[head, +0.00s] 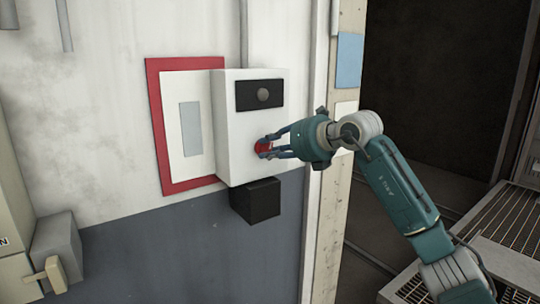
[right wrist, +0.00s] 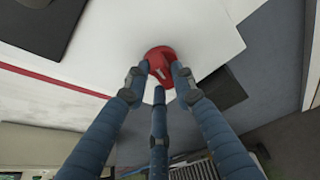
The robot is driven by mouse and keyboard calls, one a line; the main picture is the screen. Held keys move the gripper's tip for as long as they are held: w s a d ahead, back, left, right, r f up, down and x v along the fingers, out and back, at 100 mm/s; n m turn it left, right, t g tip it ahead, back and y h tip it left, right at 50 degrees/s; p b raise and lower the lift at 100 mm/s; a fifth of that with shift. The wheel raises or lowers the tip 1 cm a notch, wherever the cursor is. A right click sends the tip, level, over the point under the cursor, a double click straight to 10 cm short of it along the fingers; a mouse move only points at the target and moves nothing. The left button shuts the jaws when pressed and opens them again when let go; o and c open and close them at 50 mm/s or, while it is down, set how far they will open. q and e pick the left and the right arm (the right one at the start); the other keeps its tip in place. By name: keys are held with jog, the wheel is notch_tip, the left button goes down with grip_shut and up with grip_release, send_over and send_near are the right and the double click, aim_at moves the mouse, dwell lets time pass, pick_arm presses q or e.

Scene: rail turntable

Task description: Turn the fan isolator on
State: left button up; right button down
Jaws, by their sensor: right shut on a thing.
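The fan isolator is a white box (head: 228,120) on the wall with a red rotary knob (head: 263,146) low on its front. My right gripper (head: 272,145) comes in from the right and is shut on the red knob. In the right wrist view, the blue fingers of my right gripper (right wrist: 158,82) close around the red knob (right wrist: 160,57), which has a pale mark on its face. The fingers hide part of the knob in the head view. My left gripper is not in view.
A red-bordered plate (head: 167,183) is behind on the left. A grey box with a beige lever (head: 48,274) is at lower left. A dark opening lies to the right.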

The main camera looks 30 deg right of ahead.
jog(key=m+b, duration=0.1)
jog(key=m+y, duration=0.1)
jog(key=shift+d+f+m+y+b, duration=0.1)
jog(key=shift+d+m+y+b, duration=0.15)
jog(key=shift+m+y+b, duration=0.1)
jog(key=m, duration=0.1)
jog(key=m+y+b, duration=0.1)
jog(key=shift+d+m+t+y, duration=0.2)
jog(key=shift+m+t+y, duration=0.05)
jog(key=shift+m+t, duration=0.1)
jog(key=m+y+b, duration=0.1)
jog(key=m, duration=0.1)
jog(key=shift+d+f+m+t, duration=0.1)
jog(key=shift+f+m+t, duration=0.05)
jog(key=shift+m+t, duration=0.25)
jog(key=shift+w+d+m+t+y+b, duration=0.1)
jog(key=shift+m+t+y+b, duration=0.3)
jog(key=shift+m, duration=0.9)
jog(key=c, duration=1.4)
grip_release()
jog(key=shift+c, duration=0.2)
